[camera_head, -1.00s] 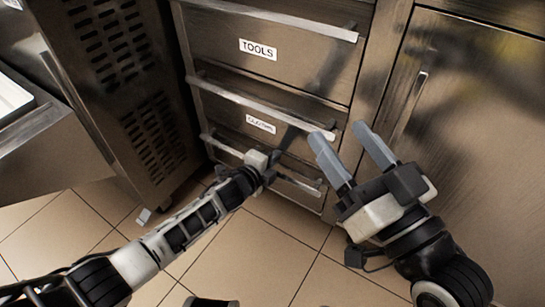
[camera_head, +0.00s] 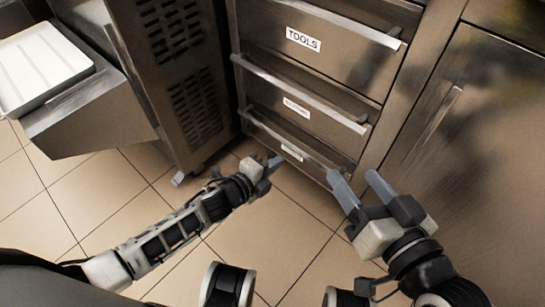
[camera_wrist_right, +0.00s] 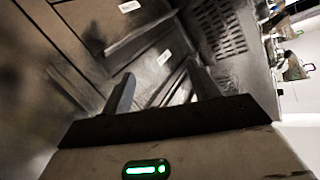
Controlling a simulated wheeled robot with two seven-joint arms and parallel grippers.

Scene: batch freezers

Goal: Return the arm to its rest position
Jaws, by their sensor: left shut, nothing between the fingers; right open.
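My left gripper (camera_head: 273,164) is in the lower middle of the head view, in front of the drawer stack. Its fingers are together with nothing between them. My right gripper (camera_head: 356,182) is to the right of it, with its two grey fingers spread and empty. In the right wrist view, its fingers (camera_wrist_right: 163,92) also stand apart, with drawer fronts behind them. Neither gripper appears to hold a drawer handle.
A steel drawer stack (camera_head: 315,68) with bar handles and a TOOLS label stands ahead, its drawers looking shut. A vented steel cabinet (camera_head: 185,85) stands left of it, a cabinet door (camera_head: 480,125) right. A white tray (camera_head: 42,68) is at far left. Tiled floor (camera_head: 100,195) is open below.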

